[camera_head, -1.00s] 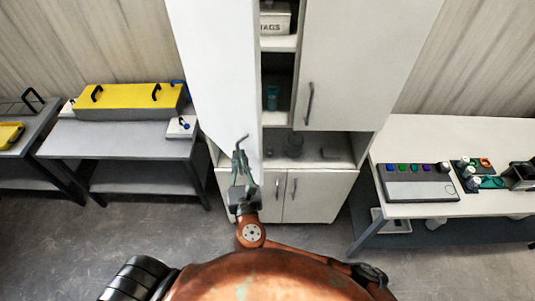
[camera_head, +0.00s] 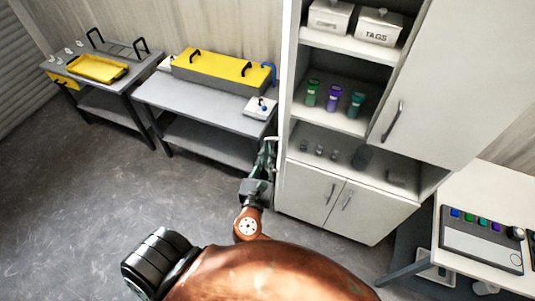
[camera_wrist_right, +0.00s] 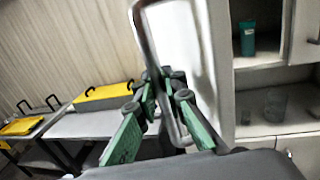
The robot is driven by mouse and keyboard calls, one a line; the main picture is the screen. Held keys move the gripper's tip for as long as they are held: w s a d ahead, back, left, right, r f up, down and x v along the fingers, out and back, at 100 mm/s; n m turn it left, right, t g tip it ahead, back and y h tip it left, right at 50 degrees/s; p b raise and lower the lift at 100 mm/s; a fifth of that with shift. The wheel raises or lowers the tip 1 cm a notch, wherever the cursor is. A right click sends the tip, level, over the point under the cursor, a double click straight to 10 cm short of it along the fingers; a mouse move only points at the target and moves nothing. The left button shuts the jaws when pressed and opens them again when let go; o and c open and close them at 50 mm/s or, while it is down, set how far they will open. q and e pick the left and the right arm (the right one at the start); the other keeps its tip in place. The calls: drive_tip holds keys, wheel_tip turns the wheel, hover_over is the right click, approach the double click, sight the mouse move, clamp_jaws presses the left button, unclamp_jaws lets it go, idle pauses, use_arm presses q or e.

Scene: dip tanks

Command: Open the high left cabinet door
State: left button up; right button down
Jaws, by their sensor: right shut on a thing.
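The high left door of the white cabinet stands swung open. In the head view the door (camera_head: 286,90) shows almost edge-on, as a narrow white strip left of the open shelves. In the right wrist view it is a white panel (camera_wrist_right: 205,60) with a bent metal handle (camera_wrist_right: 146,40). My right gripper (camera_head: 268,158) is at the door's handle, low on the door. In the right wrist view its green fingers (camera_wrist_right: 165,98) are shut around the handle bar. The right high door (camera_head: 447,85) is closed, with a dark handle (camera_head: 393,121). My left gripper is not visible.
The open shelves hold white boxes (camera_head: 379,26) and green, purple and teal containers (camera_head: 333,97). Lower cabinet doors (camera_head: 309,190) are closed. A grey table (camera_head: 195,102) with a yellow-lidded tank (camera_head: 222,68) stands left of the door. Floor is clear at left.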

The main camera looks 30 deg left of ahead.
drive_tip(key=c, duration=2.3)
unclamp_jaws()
drive_tip(key=shift+v, duration=3.75)
drive_tip(key=shift+c, duration=0.5)
